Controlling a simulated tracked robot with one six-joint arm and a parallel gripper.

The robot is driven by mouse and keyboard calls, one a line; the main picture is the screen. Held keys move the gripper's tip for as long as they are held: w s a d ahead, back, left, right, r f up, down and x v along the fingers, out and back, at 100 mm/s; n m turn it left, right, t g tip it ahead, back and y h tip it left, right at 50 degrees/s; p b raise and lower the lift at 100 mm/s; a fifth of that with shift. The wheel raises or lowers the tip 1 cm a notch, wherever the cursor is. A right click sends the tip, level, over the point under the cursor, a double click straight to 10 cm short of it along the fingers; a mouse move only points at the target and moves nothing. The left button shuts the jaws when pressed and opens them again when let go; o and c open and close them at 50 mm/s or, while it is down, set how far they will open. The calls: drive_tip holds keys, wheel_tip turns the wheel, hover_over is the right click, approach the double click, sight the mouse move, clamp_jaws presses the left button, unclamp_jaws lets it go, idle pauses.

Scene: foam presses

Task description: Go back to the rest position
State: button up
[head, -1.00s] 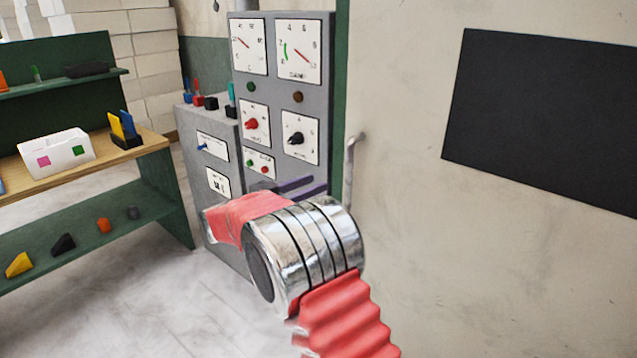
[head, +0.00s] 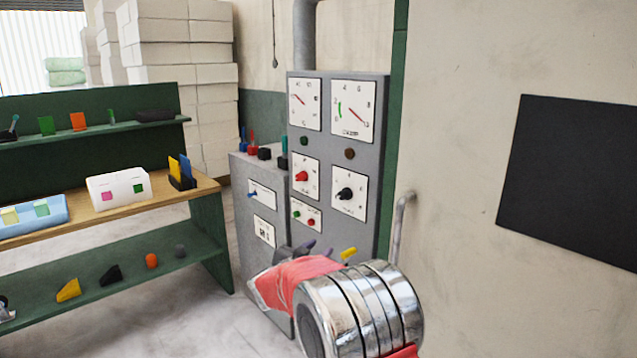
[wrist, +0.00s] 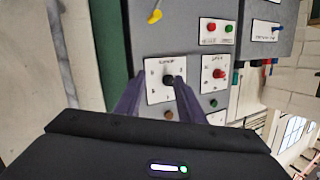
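My arm, with red sleeves and a silver joint, reaches toward a grey control panel (head: 335,145). My gripper (head: 315,249) shows in the head view as two dark purple fingers low in front of the panel. In the wrist view my gripper (wrist: 158,78) has its two fingers spread apart, with nothing held between them. A black knob (wrist: 168,80) on a white dial plate appears between the fingers. Whether the fingers touch the panel cannot be told. The same black knob (head: 345,193) is on the panel's right side in the head view.
A yellow lever (head: 348,253) sticks out low on the panel. A green shelf unit (head: 205,235) with small parts stands at left. A grey cabinet (head: 262,225) adjoins the panel. A pale wall with a pipe handle (head: 400,225) and black board (head: 570,180) is at right.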

drive_tip(key=s+a+f+n+g+y, duration=0.1)
drive_tip(key=s+a+n+g+y, duration=0.1)
drive_tip(key=s+a+n+y, duration=0.5)
drive_tip(key=s+g+y, duration=0.4)
drive_tip(key=s, duration=0.7)
drive_tip(key=s+d+r+g+h, duration=0.1)
drive_tip(key=s+d, duration=0.6)
drive_tip(key=s, duration=0.4)
drive_tip(key=s+d+r+g+h, duration=0.1)
drive_tip(key=s+d+r, duration=0.1)
drive_tip(key=s+d, duration=0.6)
drive_tip(key=s+d+r+h, duration=0.2)
drive_tip(key=s+d, duration=0.5)
drive_tip(key=s, duration=0.7)
drive_tip(key=shift+d+g, duration=0.3)
drive_tip(key=shift+g, duration=0.1)
drive_tip(key=shift+c, duration=0.6)
